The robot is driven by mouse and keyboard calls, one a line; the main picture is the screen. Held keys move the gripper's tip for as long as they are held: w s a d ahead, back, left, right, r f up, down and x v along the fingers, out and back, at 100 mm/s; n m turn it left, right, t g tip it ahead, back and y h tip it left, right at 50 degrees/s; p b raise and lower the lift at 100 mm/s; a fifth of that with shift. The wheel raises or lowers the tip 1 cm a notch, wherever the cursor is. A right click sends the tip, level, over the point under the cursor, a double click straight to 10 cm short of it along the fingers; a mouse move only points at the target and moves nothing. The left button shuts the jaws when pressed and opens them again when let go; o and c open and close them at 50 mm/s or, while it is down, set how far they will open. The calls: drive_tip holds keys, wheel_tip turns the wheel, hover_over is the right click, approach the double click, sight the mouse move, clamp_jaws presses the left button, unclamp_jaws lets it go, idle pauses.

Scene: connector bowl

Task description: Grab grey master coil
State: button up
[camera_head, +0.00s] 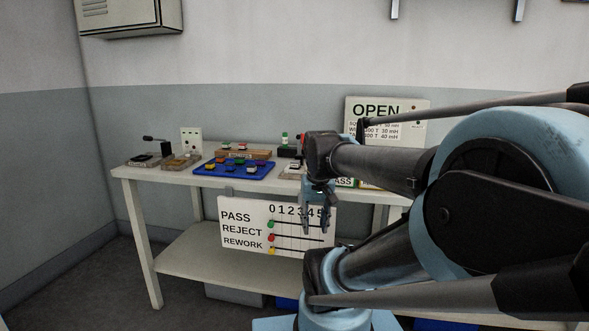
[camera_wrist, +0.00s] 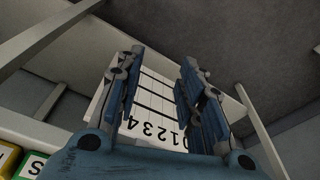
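My gripper (camera_head: 318,218) hangs in front of the table's front edge, pointing down, in front of the tally board. In the wrist view my gripper (camera_wrist: 158,75) has its two fingers well apart with nothing between them. Several small coloured parts lie on a blue tray (camera_head: 208,172) on the table, to the left of my gripper and apart from it. A wooden rack (camera_head: 262,154) with small parts stands behind the tray. I cannot tell which small part is the grey master coil; the parts are too small, and my arm hides the right side of the table.
The white table (camera_head: 160,175) has a lower shelf (camera_head: 200,255). A PASS, REJECT, REWORK tally board (camera_head: 240,232) hangs at its front, close behind my gripper. A black device (camera_head: 146,159) stands at the left end.

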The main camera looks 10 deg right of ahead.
drive_tip(key=w+r+m+g, duration=0.1)
drive_tip(key=w+r+m, duration=0.1)
drive_tip(key=w+r, duration=1.6)
wheel_tip(320, 180, up, 8)
drive_tip(key=m, duration=0.2)
hover_over(295, 162)
drive_tip(key=shift+g, duration=0.4)
drive_tip(key=f, duration=1.7)
drive_tip(key=shift+w, duration=0.2)
drive_tip(key=c, duration=0.7)
